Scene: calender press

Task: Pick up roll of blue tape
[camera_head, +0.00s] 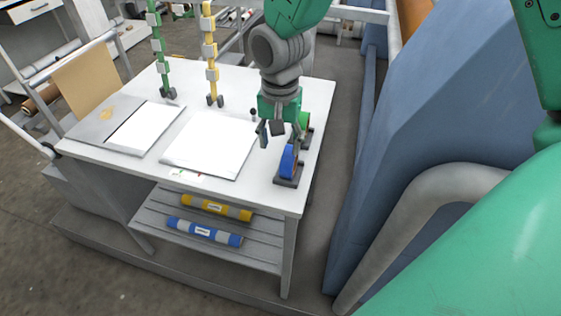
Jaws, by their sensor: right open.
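My right gripper (277,136) points down from above, just behind the blue tape in this view. Its fingers are spread and nothing is between them. I cannot tell whether a fingertip touches the tape. A green roll (304,121) on a similar holder is partly hidden behind the gripper. My left gripper is not in view.
White sheets (208,144) lie left of the tape on the table (265,194). Green (160,50) and yellow (210,50) posts stand at the back. Yellow (215,208) and blue (204,232) rolls lie on the lower shelf. A large blue machine (420,120) stands at right.

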